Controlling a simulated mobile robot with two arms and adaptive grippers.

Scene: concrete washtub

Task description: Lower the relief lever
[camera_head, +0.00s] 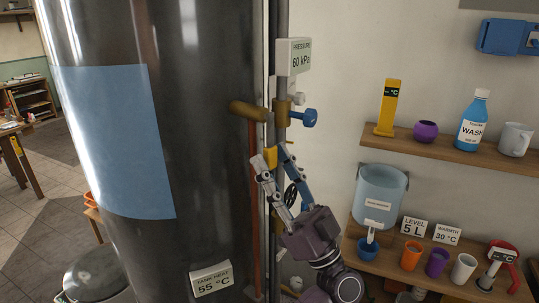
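A vertical pipe stands beside the big dark tank (205,130), with a brass fitting (282,112), a blue knob (304,117) on its right and a brown-gold cylinder (248,111) on its left. A small yellow piece (270,156) shows lower on the pipe; it may be the relief lever, but its shape is mostly hidden. My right gripper is not in view.
A pressure sign (300,57) reading 60 kPa sits above the fitting. An upper shelf (440,147) holds a yellow thermometer, purple pot, wash bottle and mug. A dark wheel (292,194) lies behind my fingers.

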